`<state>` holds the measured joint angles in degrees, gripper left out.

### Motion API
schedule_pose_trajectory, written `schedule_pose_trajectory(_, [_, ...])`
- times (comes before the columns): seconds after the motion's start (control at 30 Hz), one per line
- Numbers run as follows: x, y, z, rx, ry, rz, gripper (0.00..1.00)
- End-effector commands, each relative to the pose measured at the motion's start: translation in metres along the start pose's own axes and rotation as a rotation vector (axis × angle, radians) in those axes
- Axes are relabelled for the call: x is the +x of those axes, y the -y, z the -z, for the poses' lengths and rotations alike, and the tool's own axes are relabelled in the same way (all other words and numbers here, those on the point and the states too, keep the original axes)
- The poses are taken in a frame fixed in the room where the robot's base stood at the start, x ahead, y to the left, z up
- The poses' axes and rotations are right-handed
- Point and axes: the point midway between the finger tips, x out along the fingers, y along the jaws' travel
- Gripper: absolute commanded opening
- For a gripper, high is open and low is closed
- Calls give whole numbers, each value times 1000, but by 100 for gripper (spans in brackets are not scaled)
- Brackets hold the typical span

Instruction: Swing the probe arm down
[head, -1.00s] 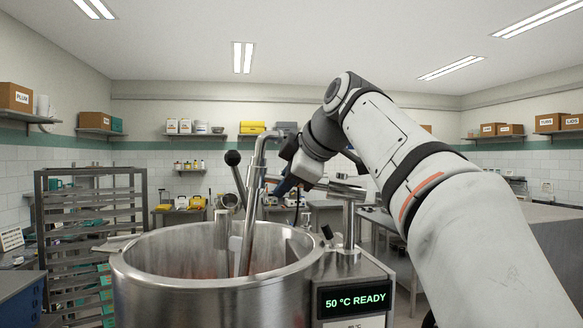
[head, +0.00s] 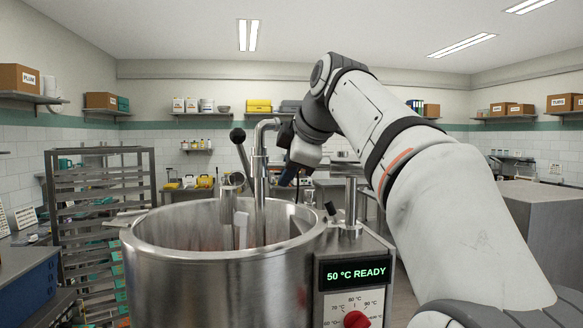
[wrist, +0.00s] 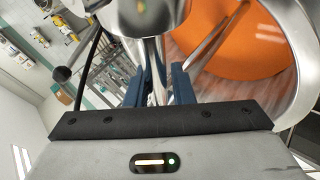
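A steel kettle (head: 205,272) stands in front of me. A bent steel tube (head: 262,165), which looks like the probe arm, reaches upright down into it. Beside it a lever with a black knob (head: 237,135) leans up to the left; the knob also shows in the wrist view (wrist: 62,74). My gripper (head: 281,181) is just right of the tube, above the kettle's far rim. In the wrist view its blue fingers (wrist: 158,72) are apart, with a steel bar (wrist: 150,55) between them; contact is unclear. Orange mass (wrist: 235,45) fills the kettle.
A steel post (head: 351,200) rises at the kettle's right. Below it, the control box reads "50 °C READY" (head: 356,272) and has a red knob (head: 356,319). A tray rack (head: 100,215) stands left. A grey counter (head: 560,200) is right.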

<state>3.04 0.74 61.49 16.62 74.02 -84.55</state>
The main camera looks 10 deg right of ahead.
Motion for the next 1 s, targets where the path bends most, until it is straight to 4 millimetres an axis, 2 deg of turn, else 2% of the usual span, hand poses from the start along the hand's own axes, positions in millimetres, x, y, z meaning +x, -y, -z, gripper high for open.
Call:
schedule_pose_trajectory(0.2, [-1,-1,0,2,-1,-3,38])
schedule_pose_trajectory(0.47, [-4,-1,0,2,-1,-6,38])
schedule_pose_trajectory(0.57, [-15,-2,0,3,-1,-8,38])
schedule_pose_trajectory(0.83, [-61,-1,-1,2,0,-7,38])
schedule_pose_trajectory(1.0, [-77,-1,0,2,-1,-6,38])
